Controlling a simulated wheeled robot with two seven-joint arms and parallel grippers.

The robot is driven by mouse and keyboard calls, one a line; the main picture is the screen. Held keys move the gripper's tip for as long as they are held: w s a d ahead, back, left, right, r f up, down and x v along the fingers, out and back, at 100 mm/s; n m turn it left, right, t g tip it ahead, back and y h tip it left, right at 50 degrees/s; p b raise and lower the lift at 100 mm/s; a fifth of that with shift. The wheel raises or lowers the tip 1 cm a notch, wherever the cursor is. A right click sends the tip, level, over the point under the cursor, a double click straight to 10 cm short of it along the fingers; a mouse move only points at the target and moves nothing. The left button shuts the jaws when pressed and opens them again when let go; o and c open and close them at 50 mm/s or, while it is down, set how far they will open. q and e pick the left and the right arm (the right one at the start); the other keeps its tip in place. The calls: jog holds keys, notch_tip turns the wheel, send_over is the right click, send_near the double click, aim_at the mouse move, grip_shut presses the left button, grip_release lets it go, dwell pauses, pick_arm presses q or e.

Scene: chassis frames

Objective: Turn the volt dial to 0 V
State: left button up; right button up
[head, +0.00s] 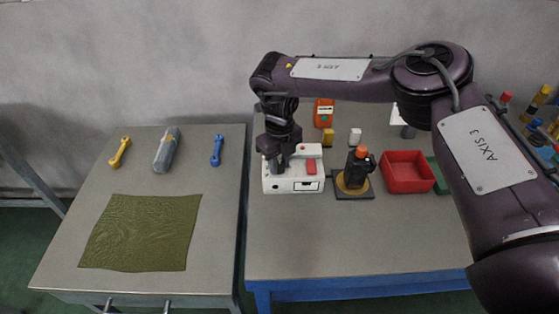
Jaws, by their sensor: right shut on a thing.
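A white box unit (293,185) with a red button or switch (311,167) on its right half stands near the left edge of the right-hand table. My right gripper (278,167) points down onto the left half of this unit's top. It is shut on a part there, which appears to be the volt dial. The fingers hide the dial, so its pointer and scale cannot be read. My left gripper is out of view.
A dark stand with an orange-topped black piece (357,165) is close right of the unit. A red tray (407,172) lies further right. An orange device (324,112), yellow block (328,136) and white block (355,136) stand behind. The table front is clear.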

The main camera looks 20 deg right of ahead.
aim_at(279, 164)
jog(key=m+p, duration=0.1)
jog(key=m, duration=0.4)
jog(key=shift+r, duration=0.1)
jog(key=m, duration=0.5)
jog(key=shift+w+p, duration=0.1)
jog(key=shift+p, duration=0.3)
jog(key=shift+r+m, duration=0.1)
jog(key=shift+m, duration=0.2)
jog(key=o, duration=1)
jog(key=shift+r, duration=0.4)
notch_tip(279, 164, up, 7)
jog(key=shift+f, duration=0.1)
